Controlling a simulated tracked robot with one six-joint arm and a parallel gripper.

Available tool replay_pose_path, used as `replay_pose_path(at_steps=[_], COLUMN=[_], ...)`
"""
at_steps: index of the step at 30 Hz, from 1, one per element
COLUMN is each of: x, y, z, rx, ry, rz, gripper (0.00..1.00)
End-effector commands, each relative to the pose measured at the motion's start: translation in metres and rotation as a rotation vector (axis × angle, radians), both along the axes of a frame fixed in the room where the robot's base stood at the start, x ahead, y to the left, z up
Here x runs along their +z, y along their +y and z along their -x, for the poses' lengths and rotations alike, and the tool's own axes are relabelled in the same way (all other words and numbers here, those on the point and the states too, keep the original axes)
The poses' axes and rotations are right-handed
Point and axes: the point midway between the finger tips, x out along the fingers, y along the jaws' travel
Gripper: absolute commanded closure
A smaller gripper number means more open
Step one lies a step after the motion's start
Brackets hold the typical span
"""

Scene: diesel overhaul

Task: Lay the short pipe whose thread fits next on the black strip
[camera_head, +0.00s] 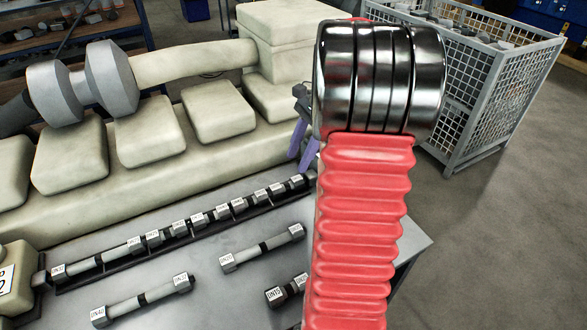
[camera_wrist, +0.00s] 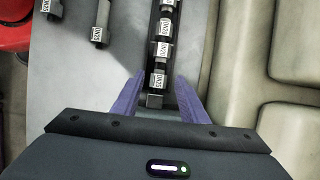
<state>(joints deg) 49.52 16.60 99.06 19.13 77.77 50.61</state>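The black strip (camera_head: 105,273) lies on the grey table with a row of short pipes, their labelled grey ends meeting. Loose short pipes lie in front of it: one at the left (camera_head: 143,299), one in the middle (camera_head: 262,248), and a darker one (camera_head: 287,291) partly hidden by my red arm. Most labels are too small to read surely. My gripper (camera_head: 306,136) is above the strip's right end. In the wrist view my gripper (camera_wrist: 157,95) is open, its purple fingers apart on either side of the row's end pipe (camera_wrist: 158,80). I see nothing held.
A large cream engine-like body (camera_head: 150,195) with raised blocks runs behind the strip. A grey shaft piece (camera_head: 105,85) rests on it. A wire-mesh crate (camera_head: 490,110) stands at the right beyond the table. The table (camera_head: 220,290) is bare between the loose pipes.

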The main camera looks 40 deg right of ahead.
Motion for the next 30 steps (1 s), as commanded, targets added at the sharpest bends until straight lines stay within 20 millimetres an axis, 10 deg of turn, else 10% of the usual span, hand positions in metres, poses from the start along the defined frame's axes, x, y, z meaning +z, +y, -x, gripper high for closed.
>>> replay_pose_path(at_steps=[10, 30], x=[0.044, 0.048], y=[-0.018, -0.019], z=[0.004, 0.005], rx=[0.000, 0.000], ry=[-0.001, 0.000], rz=[0.001, 0.000], gripper=[0.60, 0.60])
